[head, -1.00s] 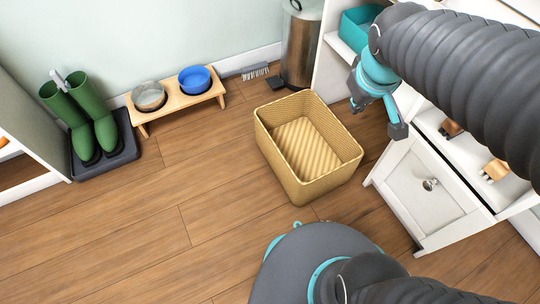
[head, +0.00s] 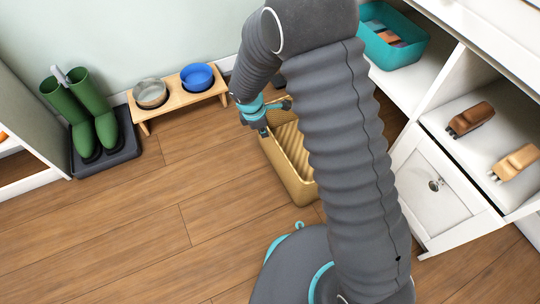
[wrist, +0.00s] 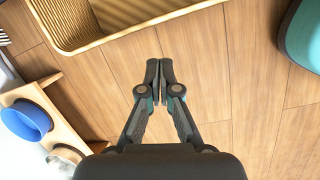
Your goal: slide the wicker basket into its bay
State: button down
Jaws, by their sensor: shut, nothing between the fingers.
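The wicker basket (head: 288,165) is tan, open-topped and empty where I can see into it. It stands on the wooden floor, its right part hidden behind my arm in the head view. In the wrist view its near rim (wrist: 140,25) crosses the top. My gripper (head: 262,131) is at the basket's left side in the head view. In the wrist view my gripper (wrist: 160,65) is shut and empty, its fingertips apart from the rim in the picture. The white shelf unit (head: 400,88) stands at the right; my arm hides its lower left part, and I cannot make out the bay.
A wooden stand (head: 180,103) with a grey bowl (head: 150,94) and a blue bowl (head: 196,77) is by the wall. Green boots (head: 90,110) stand on a dark tray at the left. A teal bin (head: 395,50) sits on the shelf. The floor at front left is clear.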

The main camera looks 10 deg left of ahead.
jog(key=s+a+f+n, duration=0.2)
jog(key=a+f+n, duration=0.15)
jog(key=f, duration=0.45)
jog(key=w+d+f+b, duration=0.2)
jog(key=d+f, duration=0.3)
jog(key=f, duration=0.4)
jog(key=shift+w+d+f, duration=0.2)
jog(key=shift+w+f, duration=0.15)
jog(key=shift+w, duration=0.55)
jog(key=shift+m, duration=0.25)
